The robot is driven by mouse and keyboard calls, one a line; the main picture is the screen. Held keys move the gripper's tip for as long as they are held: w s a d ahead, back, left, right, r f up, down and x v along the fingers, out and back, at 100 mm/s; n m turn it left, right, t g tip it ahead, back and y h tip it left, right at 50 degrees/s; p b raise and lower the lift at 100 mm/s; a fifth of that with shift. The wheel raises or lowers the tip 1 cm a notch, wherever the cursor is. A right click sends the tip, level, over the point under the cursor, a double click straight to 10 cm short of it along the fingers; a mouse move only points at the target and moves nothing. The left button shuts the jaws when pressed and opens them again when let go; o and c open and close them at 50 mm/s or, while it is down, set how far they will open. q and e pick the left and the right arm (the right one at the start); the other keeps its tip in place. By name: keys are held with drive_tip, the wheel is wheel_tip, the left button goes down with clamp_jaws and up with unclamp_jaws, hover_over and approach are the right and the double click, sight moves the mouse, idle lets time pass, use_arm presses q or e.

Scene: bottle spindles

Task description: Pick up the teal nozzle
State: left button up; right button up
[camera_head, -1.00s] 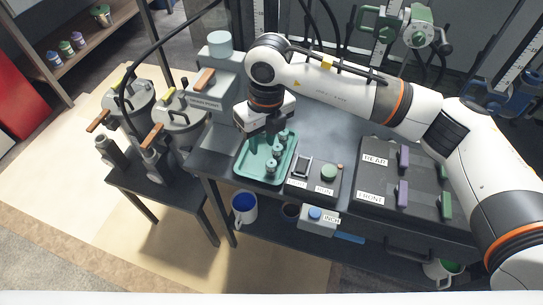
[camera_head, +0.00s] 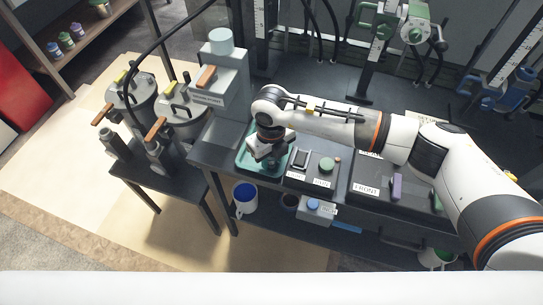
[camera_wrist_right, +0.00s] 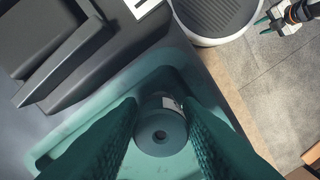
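A teal-grey nozzle (camera_wrist_right: 160,128) with a round hole in its end shows in the right wrist view, over the teal tray (camera_wrist_right: 70,133). The two dark green fingers of my right gripper (camera_wrist_right: 160,108) stand on either side of it, very close. I cannot tell whether they press on it. In the head view my right gripper (camera_head: 268,163) is low over the tray (camera_head: 246,164), and the wrist hides the nozzles there. My left gripper (camera_wrist_right: 266,25) shows small at the upper right of the right wrist view, its two teal tips apart and empty, above the floor.
A box with a green button (camera_head: 326,165) stands right of the tray, with a panel marked FRONT (camera_head: 367,188) beyond it. A grey machine (camera_head: 220,68) stands behind at the left. A blue-and-white mug (camera_head: 244,197) sits below the bench.

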drive_tip(key=shift+f, duration=0.25)
drive_tip(key=c, duration=0.6)
